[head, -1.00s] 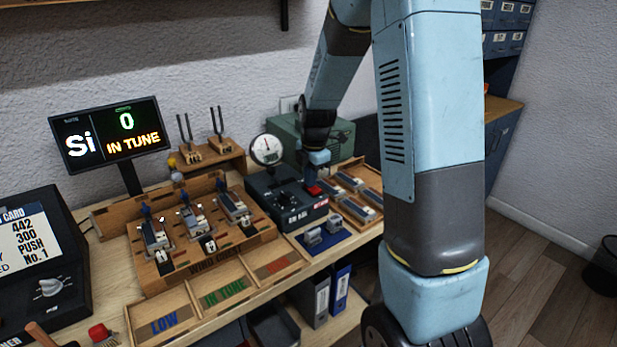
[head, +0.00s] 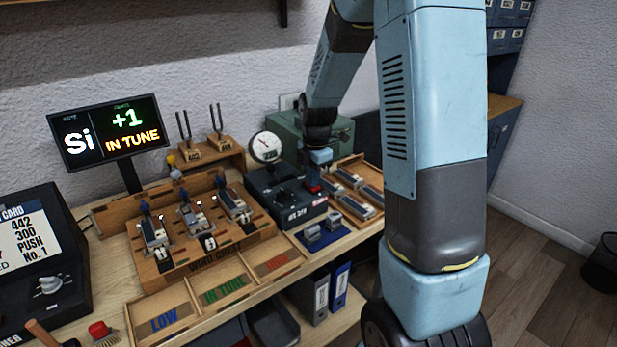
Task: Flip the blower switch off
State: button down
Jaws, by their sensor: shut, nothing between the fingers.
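The dark blower box (head: 289,213) stands on the bench right of the wooden wind chest, with black knobs on top and a small red label at its front right. Its red switch (head: 313,191) is at the box's right side, largely covered by my gripper (head: 313,184). My gripper is shut and empty, pointing down at the switch. It looks to be on or just above it; contact cannot be told. The switch's tilt is hidden. The round white gauge (head: 266,147) rises behind the box, its needle towards the upper left.
The wooden wind chest (head: 215,254) with several reeds stands left. A blue mat (head: 322,244) with small grey blocks lies in front of the box. A wooden tray (head: 372,190) of grey blocks is close on the right. The tuner display (head: 109,131) reads Si, +1, IN TUNE.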

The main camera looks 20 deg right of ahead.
jog(key=shift+w+r, duration=0.1)
jog(key=shift+r, duration=0.05)
jog(key=shift+r, duration=0.25)
notch_tip(320, 180, up, 13)
jog(key=s, duration=0.1)
jog(key=shift+s+d, duration=0.3)
jog(key=shift+s, duration=0.05)
jog(key=shift+w, duration=0.1)
jog(key=shift+w+r+t, duration=0.15)
jog(key=shift+w+t, duration=0.15)
jog(key=shift+w, duration=0.4)
send_near(316, 189)
jog(key=w+f, duration=0.1)
jog(key=f, duration=0.1)
jog(key=w+f, duration=0.3)
jog(key=f, duration=0.1)
jog(key=shift+w+a+f, duration=0.2)
jog(key=shift+a+f, duration=0.05)
jog(key=shift+a, duration=0.05)
